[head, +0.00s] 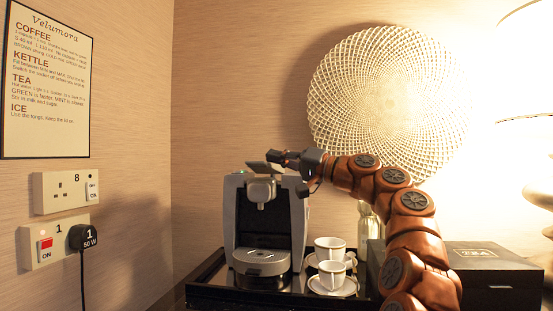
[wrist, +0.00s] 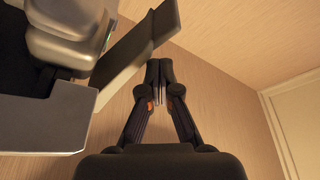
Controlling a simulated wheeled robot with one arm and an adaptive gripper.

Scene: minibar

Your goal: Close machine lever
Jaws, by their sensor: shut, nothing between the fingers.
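The grey coffee machine (head: 298,222) stands on the black tray. Its lever (head: 262,168) is a flat grey plate sticking up at a tilt from the machine's top. In the wrist view the lever (wrist: 136,48) is a slanted grey plate, with the machine body (wrist: 40,125) at left. My gripper (head: 277,156) is above the machine, beside the lever's upper end. In the wrist view my gripper's fingertips (wrist: 160,68) are together, with nothing between them, close to the lever's edge. I cannot tell if they touch it.
Two white cups (head: 330,248) on saucers stand right of the machine on the black tray (head: 215,296). A black tea box (head: 490,262) is at right, with a bottle (head: 368,222) behind my arm. The wall with sockets (head: 66,192) is at left.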

